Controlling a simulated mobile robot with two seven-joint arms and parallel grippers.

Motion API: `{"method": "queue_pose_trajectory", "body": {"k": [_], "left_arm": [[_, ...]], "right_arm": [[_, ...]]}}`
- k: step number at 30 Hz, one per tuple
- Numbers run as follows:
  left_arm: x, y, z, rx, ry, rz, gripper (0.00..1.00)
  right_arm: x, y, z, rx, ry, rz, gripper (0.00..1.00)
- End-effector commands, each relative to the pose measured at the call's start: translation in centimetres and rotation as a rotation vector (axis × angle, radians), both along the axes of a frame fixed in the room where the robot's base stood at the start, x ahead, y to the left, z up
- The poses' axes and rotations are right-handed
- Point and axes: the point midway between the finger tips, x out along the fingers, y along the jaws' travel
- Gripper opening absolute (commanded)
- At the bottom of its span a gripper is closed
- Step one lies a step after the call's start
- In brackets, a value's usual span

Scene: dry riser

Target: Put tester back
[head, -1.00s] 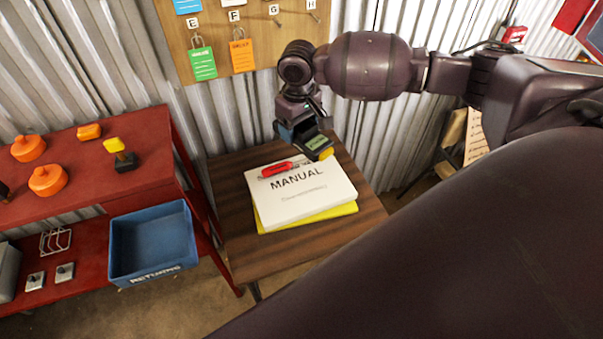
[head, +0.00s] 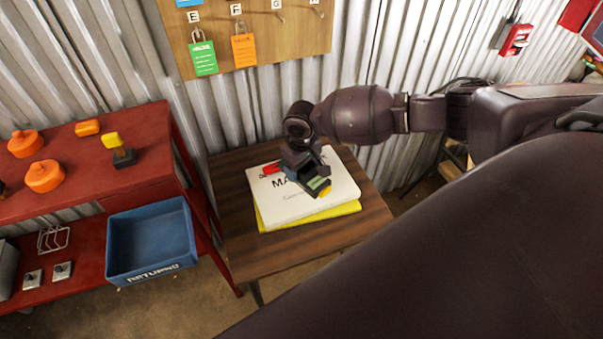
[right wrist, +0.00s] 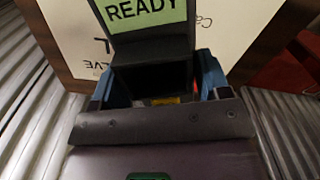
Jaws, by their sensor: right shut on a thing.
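The tester (head: 319,184) is a dark handheld device with a green screen and a yellow end. It is over the right part of the white manual (head: 288,205); I cannot tell whether it touches the cover. My right gripper (head: 304,170) is shut on it. In the right wrist view, the tester (right wrist: 147,12) shows a green screen reading "READY", between the blue finger pads of my right gripper (right wrist: 158,88). The gripper and tester hide part of the manual's title. My left gripper is not in view.
The manual lies on a yellow book (head: 318,219) on a wooden table (head: 240,250). A red object (head: 271,169) lies on the manual. Left stands a red shelf (head: 60,205) with orange parts, a yellow-black item (head: 122,152) and a blue bin (head: 150,240). A tag board (head: 285,45) hangs behind.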

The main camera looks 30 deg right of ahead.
Motion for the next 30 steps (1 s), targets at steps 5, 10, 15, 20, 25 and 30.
{"method": "queue_pose_trajectory", "body": {"k": [5, 10, 15, 20, 25, 30], "left_arm": [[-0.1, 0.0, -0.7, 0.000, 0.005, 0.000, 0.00], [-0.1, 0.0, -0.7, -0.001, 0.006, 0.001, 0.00], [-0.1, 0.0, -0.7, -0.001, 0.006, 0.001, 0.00], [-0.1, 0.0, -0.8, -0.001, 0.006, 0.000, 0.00], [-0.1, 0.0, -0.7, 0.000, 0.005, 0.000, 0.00], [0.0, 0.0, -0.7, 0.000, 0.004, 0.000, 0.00]], "right_arm": [[0.0, 0.1, -2.6, 0.001, 0.001, 0.000, 0.38], [0.0, 0.0, -2.9, 0.000, 0.000, 0.000, 0.38], [0.0, 0.0, -2.9, 0.000, 0.000, 0.000, 0.38], [0.0, 0.0, -3.4, 0.000, 0.000, -0.001, 0.38], [0.0, 0.0, -3.5, 0.000, 0.000, 0.000, 0.85], [0.0, 0.0, -3.5, 0.000, 0.000, 0.000, 0.95]]}}
